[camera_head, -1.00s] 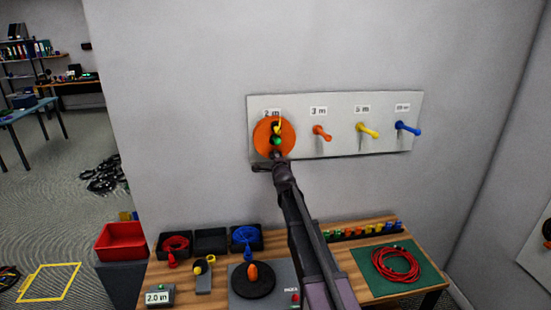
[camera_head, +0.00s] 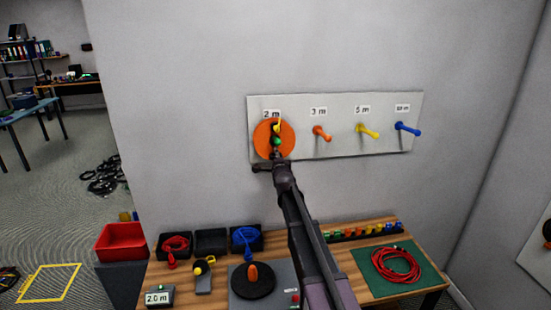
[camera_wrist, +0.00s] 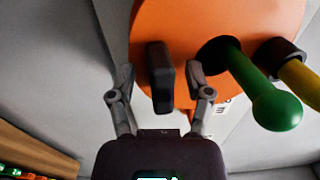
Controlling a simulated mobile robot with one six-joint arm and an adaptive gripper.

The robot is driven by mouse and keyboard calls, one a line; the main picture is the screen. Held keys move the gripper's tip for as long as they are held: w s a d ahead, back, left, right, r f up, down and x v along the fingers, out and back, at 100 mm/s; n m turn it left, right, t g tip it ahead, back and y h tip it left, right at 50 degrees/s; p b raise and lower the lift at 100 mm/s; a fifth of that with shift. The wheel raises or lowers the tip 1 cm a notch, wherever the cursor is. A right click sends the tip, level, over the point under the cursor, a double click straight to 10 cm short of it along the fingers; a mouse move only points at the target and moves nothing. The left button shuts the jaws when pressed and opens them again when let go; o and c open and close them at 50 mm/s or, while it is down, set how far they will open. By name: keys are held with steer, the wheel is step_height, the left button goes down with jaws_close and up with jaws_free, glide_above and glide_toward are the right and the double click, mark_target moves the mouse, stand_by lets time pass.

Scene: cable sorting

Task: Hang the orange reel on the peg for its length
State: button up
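The orange reel (camera_head: 262,139) is against the white wall board under the "2 m" label. In the wrist view, the green peg (camera_wrist: 249,80) passes through the hole in the orange reel (camera_wrist: 270,20), and its round tip sticks out towards me. A dark grip block (camera_wrist: 160,80) stands out from the reel's face. My gripper (camera_wrist: 160,68) is open, with one finger on each side of the block and gaps visible between. A yellow piece in a black holder (camera_wrist: 280,57) also sits on the reel. In the head view, my gripper (camera_head: 277,158) partly covers the reel's lower edge.
Orange (camera_head: 322,133), yellow (camera_head: 368,132) and blue (camera_head: 409,129) pegs are bare to the right. Below, the workbench holds black trays (camera_head: 211,241), a black turntable (camera_head: 253,284), a length display (camera_head: 158,297) and a green mat (camera_head: 425,271) with a red cable coil.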

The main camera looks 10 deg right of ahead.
steer(key=shift+s, duration=0.1)
steer(key=s, duration=1.2)
stand_by(0.4)
steer(key=s+a+f+n+g+y, duration=0.1)
steer(key=s+a+f+n+g, duration=0.1)
steer(key=s+f+n+g, duration=0.95)
steer(key=s+d+f+n+g+b, duration=0.1)
steer(key=s+f+n+g, duration=0.2)
steer(key=s, duration=0.8)
steer(key=s+d+f+n+g+h, duration=0.1)
steer(key=s+f+n+g, duration=0.2)
steer(key=s+f, duration=0.3)
steer(key=s, duration=0.5)
steer(key=shift+s+g+b, duration=0.25)
steer(key=shift+g+b, duration=0.1)
steer(key=shift+n, duration=0.25)
